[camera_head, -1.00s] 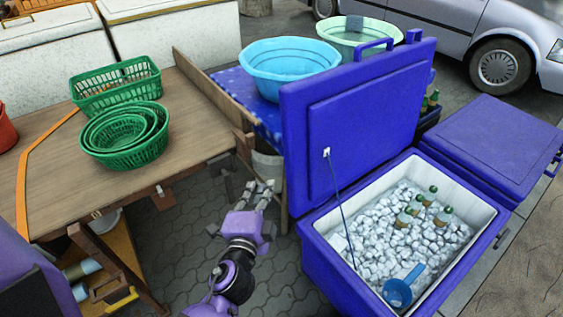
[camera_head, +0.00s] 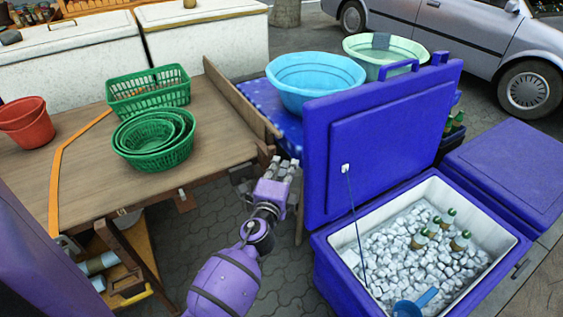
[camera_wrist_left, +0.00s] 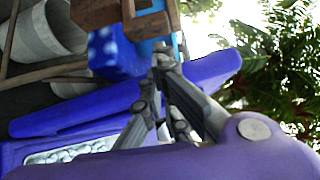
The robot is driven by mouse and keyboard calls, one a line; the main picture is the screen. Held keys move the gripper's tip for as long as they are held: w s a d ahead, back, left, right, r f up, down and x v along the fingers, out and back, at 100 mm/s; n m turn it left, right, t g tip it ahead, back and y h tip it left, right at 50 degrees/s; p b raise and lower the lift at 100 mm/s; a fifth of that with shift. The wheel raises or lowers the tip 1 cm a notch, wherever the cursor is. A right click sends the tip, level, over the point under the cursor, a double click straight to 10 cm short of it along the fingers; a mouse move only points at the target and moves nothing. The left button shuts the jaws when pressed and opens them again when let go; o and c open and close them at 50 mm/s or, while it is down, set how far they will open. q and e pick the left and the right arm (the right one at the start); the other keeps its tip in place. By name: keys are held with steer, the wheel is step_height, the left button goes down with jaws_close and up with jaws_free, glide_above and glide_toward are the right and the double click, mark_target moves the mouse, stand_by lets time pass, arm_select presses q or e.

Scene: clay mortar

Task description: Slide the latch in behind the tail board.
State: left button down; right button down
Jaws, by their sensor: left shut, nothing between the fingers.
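The tail board (camera_head: 240,98) is a long wooden plank standing on edge along the right end of the wooden table (camera_head: 90,175). Brown wooden pieces (camera_head: 265,152) sit at its near end; I cannot tell for sure which one is the latch. My left gripper (camera_head: 285,165) is just right of and below that end, beside the blue cooler's raised lid. In the left wrist view the fingers (camera_wrist_left: 163,58) are shut, with nothing held. Wooden blocks (camera_wrist_left: 105,12) show just beyond the fingertips; contact cannot be told.
The open blue cooler (camera_head: 330,255) with ice and bottles stands right of my arm, its raised lid (camera_head: 385,130) close to the gripper. A blue basin (camera_head: 315,80) stands behind the board. Green baskets (camera_head: 153,140) and red buckets (camera_head: 27,122) are on the table.

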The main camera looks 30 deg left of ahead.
mark_target(274, 153)
arm_select(q)
steer(key=w+a, duration=0.2)
steer(key=a, duration=0.1)
steer(key=w+a, duration=0.1)
steer(key=a, duration=0.1)
steer(key=shift+a, duration=0.1)
arm_select(e)
steer(key=shift+f, duration=0.15)
stand_by(0.5)
arm_select(q)
steer(key=shift+s, duration=0.1)
arm_select(e)
steer(key=shift+s+d, duration=0.1)
steer(key=shift+d, duration=0.05)
